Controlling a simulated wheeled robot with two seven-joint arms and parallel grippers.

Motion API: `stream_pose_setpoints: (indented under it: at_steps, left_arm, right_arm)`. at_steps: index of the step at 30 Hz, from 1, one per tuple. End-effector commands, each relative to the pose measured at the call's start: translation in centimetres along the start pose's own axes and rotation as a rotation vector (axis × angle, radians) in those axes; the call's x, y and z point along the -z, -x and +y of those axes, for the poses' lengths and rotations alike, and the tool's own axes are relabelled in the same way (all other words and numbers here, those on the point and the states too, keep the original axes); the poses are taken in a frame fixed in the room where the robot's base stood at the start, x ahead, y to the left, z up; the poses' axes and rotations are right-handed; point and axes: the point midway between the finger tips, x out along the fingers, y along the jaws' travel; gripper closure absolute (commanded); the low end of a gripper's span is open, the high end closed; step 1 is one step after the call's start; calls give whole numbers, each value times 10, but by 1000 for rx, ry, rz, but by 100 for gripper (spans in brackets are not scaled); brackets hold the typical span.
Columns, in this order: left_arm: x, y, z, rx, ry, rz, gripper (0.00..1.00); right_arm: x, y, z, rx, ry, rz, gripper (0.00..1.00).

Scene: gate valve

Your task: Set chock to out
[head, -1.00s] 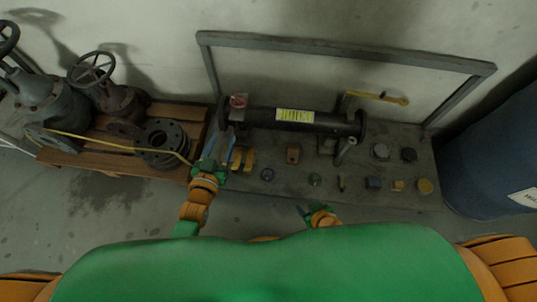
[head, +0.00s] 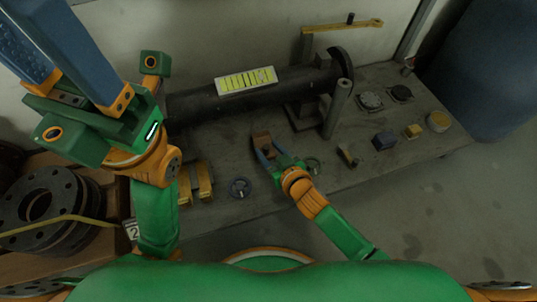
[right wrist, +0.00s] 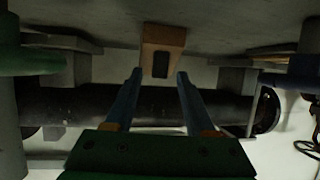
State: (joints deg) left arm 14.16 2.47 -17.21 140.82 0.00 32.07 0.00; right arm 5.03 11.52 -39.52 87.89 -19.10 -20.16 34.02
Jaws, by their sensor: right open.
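The chock appears to be the small brown block (head: 262,139) on the grey bench, in front of the black pipe (head: 250,98). In the right wrist view the brown block (right wrist: 163,50) shows a dark slot in its face. My right gripper (head: 268,156) is open at the block's near side. In the right wrist view its two fingers (right wrist: 158,76) point at the block, one toward each side, with nothing held. Whether they touch it I cannot tell. My left gripper (head: 50,35) is raised at the upper left with its blue fingers apart; their tips are partly cut off.
Two yellow pieces (head: 195,184) and a dark round part (head: 240,187) lie left of the right gripper. A post (head: 338,108) stands right of the block. Flanges (head: 45,205) sit at left.

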Motion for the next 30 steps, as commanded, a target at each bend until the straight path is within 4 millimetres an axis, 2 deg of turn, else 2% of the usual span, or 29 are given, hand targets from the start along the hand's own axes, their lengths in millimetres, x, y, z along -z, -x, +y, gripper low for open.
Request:
stream_pose_setpoints:
  at_steps: [3,10,11,16,17,30]
  left_arm:
    - [3,-1,1,-6,-2,16,50]
    - [2,-3,1,-7,-3,17,50]
    - [2,-3,1,-7,-3,17,50]
    - [2,-3,1,-7,-3,16,50]
    - [2,-3,1,-7,-3,16,50]
    - [2,-2,1,-7,-2,15,50]
  right_arm:
    - [0,-6,0,0,0,0,45]
    - [0,-6,0,0,0,-1,45]
    - [0,-6,0,0,0,-1,51]
    - [0,-6,0,0,0,-1,97]
    - [0,-6,0,0,0,-1,100]
    - [0,-6,0,0,1,-1,100]
